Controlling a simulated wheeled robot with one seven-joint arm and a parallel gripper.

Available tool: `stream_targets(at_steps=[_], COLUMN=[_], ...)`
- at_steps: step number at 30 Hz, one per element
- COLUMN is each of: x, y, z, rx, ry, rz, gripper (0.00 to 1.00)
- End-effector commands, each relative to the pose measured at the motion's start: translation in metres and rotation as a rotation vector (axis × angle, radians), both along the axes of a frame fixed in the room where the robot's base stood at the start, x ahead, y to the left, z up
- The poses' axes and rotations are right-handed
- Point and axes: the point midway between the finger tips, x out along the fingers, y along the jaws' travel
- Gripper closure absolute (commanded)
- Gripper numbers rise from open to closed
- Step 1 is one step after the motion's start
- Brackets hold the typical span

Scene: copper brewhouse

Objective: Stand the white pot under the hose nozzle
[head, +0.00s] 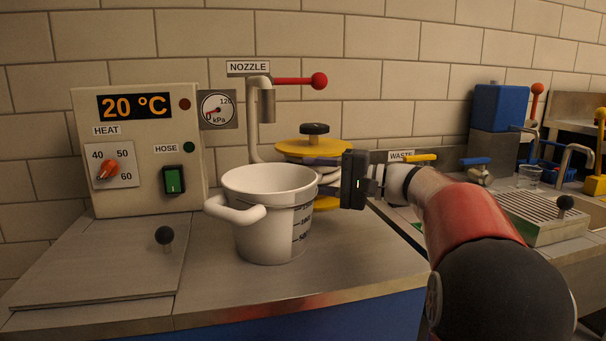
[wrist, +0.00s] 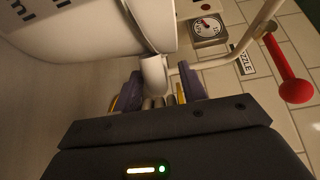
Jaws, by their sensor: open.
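The white pot (head: 262,233) stands upright on the counter, with one handle out to the left and dark volume marks on its right side. It fills the upper left of the wrist view (wrist: 85,25). The hose nozzle (head: 266,106) hangs from a pipe on the wall, above and apparently behind the pot; I cannot tell whether it is over the opening. My gripper (head: 320,176) is at the pot's right side, open. In the wrist view, the pot's other handle (wrist: 155,75) lies between the open fingers; contact is unclear.
A control box (head: 140,150) showing 20 °C stands at the left. A yellow hose reel (head: 309,147) is behind the pot. A red lever (head: 318,80) sticks out right of the nozzle. A small black-knobbed lid (head: 95,260) lies left. Counter in front is clear.

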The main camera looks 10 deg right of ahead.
Motion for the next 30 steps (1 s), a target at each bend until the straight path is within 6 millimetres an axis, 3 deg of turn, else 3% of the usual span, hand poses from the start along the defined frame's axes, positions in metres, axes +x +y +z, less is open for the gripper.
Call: stream_targets(at_steps=[6, 12, 30], x=[-0.026, -0.043, -0.049], y=[-0.042, -0.067, -0.075], z=[0.001, 0.000, 0.000], rx=[-0.001, -0.001, 0.000], ry=[0.001, 0.001, 0.000], rz=[-0.003, -0.002, 0.001], gripper=[0.58, 0.58, 0.58])
